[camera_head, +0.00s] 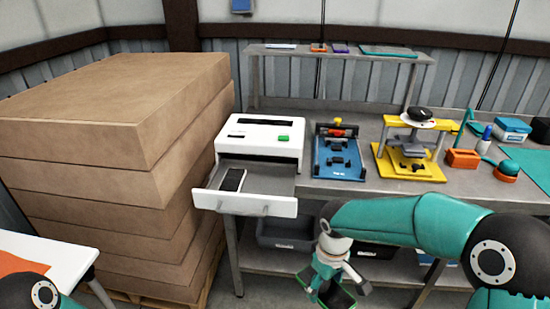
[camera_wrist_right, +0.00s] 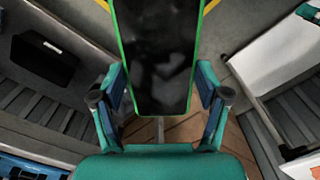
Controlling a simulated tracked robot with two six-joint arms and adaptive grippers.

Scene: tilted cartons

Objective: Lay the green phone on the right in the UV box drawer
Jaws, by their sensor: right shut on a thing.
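My right gripper (camera_head: 335,282) is shut on the green phone (camera_head: 339,299), in front of the bench and below its top. In the right wrist view the phone (camera_wrist_right: 155,60), with a dark screen and green rim, sits between both fingers (camera_wrist_right: 161,92). The white UV box (camera_head: 264,140) stands on the bench with its drawer (camera_head: 247,205) pulled open. Another phone (camera_head: 232,179), dark-screened with a light edge, lies in the left part of the drawer. The right part of the drawer floor is bare. The held phone is to the right of the drawer and lower. My left gripper is out of view.
Tall stacked cartons (camera_head: 114,136) stand left of the UV box. A blue fixture (camera_head: 338,155) and a yellow press (camera_head: 411,160) stand to its right on the bench. A dark bin (camera_head: 285,232) sits on the lower shelf. A white table (camera_head: 45,252) is at lower left.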

